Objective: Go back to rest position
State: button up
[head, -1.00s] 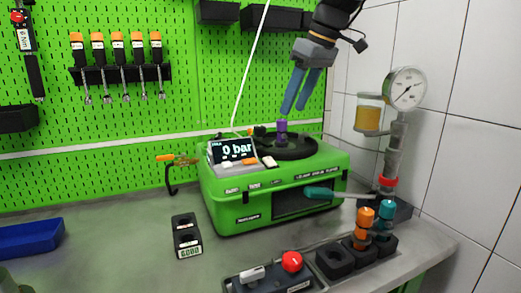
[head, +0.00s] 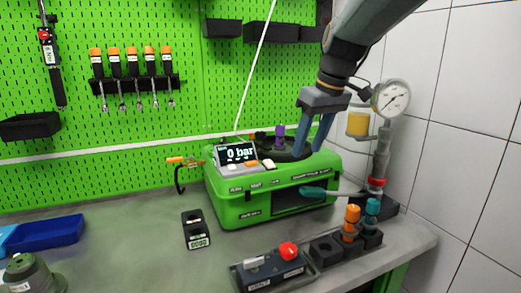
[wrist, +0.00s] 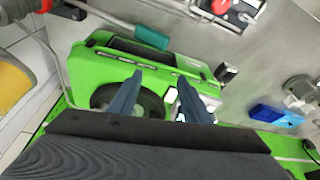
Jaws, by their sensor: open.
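My gripper (head: 312,130) is open and empty in the head view, with its blue fingers pointing down over the right part of the green pump tester (head: 270,210). In the wrist view, my gripper (wrist: 155,95) has its two fingers apart with nothing between them. The green tester (wrist: 95,65) lies below them there. The tester's display (head: 238,153) reads 0 bar. A purple piece (head: 280,132) stands on the tester's top beside the fingers. Whether the fingertips touch the tester cannot be told.
A pressure gauge (head: 392,98) on a column stands right of the tester. In front are a control box with a red knob (head: 288,249) and black holders with an orange-topped part (head: 351,215) and a teal-topped part (head: 372,208). A blue bin (head: 50,232) is at left.

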jog(key=s+d+f+m+p, duration=0.2)
jog(key=s+f+p, duration=0.1)
jog(key=s, duration=0.4)
jog(key=s+d+f+m+h+p, duration=0.1)
jog(key=s+f+p, duration=0.3)
jog(key=s, duration=0.4)
jog(key=s+d+f+m+h+p, duration=0.1)
jog(key=s+d+f+m+p, duration=0.2)
jog(key=s, duration=0.4)
notch_tip(320, 180, down, 2)
jog(key=shift+s+d+f+m+g, duration=0.2)
jog(key=shift+s+d+m+g, duration=0.15)
jog(key=shift+d, duration=0.25)
jog(key=shift+w, duration=0.15)
